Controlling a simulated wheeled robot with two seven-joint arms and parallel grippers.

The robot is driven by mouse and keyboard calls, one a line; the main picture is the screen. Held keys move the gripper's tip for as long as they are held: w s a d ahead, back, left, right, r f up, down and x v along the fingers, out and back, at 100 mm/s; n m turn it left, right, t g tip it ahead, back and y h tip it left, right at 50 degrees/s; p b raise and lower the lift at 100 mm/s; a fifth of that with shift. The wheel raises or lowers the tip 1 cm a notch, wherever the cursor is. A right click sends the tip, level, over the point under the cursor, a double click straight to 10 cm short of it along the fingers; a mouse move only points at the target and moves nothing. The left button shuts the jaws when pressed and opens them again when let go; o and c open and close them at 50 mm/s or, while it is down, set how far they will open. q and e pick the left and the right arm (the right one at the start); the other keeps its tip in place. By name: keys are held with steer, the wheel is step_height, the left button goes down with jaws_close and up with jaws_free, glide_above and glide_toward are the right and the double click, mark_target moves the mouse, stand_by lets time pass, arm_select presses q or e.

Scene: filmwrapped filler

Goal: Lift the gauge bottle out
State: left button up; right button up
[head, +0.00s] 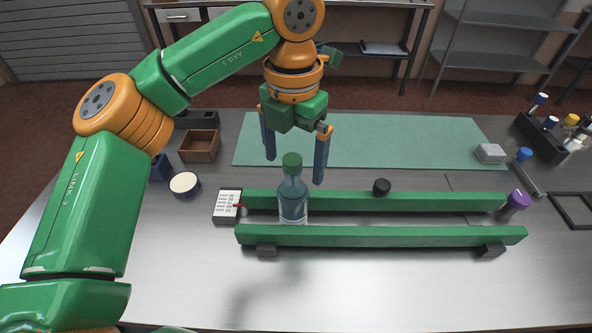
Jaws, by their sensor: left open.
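The gauge bottle (292,202) is clear and bluish with a green cap. It stands upright between two parallel green rails (380,235), near their left end. The front rail hides its base. My left gripper (295,172) points down above and around the bottle's cap, with its two blue fingers spread. The fingers look apart from the bottle; how far behind it they are is hard to tell. My right gripper is not in view.
A black knob (381,187) and a purple-capped bottle (516,203) are near the rails. A wooden box (200,146) and round tub (185,184) stand left. The green mat (400,140) behind is mostly clear.

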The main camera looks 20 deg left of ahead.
mark_target(294, 177)
arm_select(q)
step_height(294, 177, down, 5)
steer(key=shift+s+f+p, duration=0.15)
steer(key=shift+f+p, duration=0.05)
steer(key=shift+p, duration=0.5)
steer(key=shift+f, duration=0.65)
jaws_close()
steer(key=shift+r, duration=0.1)
steer(key=shift+r+p, duration=0.75)
steer(key=shift+r, duration=0.25)
step_height(294, 177, up, 18)
steer(key=p, duration=1.1)
steer(key=shift+f+p, duration=0.15)
steer(key=shift+p, duration=0.25)
stand_by(0.4)
